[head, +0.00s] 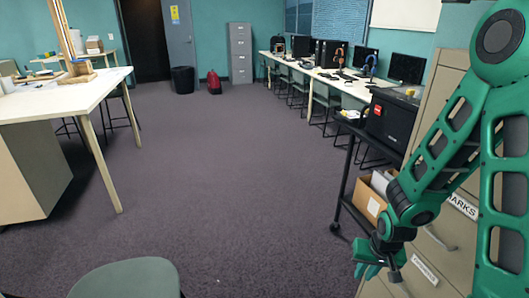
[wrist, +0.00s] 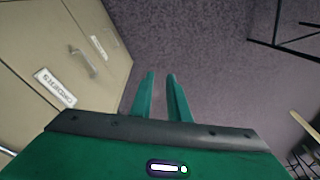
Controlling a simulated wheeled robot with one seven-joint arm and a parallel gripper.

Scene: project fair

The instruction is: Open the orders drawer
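A beige filing cabinet (head: 450,80) stands at the right in the head view, partly hidden behind my arm. Its front also fills the left of the wrist view (wrist: 40,35). There, a label reading ORDERS (wrist: 55,88) appears turned over, and a drawer handle (wrist: 82,62) sits close to it. The visible drawer fronts look shut. In the head view, a handle (head: 440,240) shows below a label ending in MARKS. My gripper (head: 368,268) is low beside the cabinet front, apart from the handles. Its two fingers (wrist: 163,82) are apart with nothing between them.
A black cart (head: 345,165) with a cardboard box (head: 372,197) and a black machine (head: 391,118) stands just beyond the cabinet. A green chair (head: 125,279) is at the front left, and a white-topped table (head: 60,98) beyond it. The middle carpet (head: 230,180) is clear.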

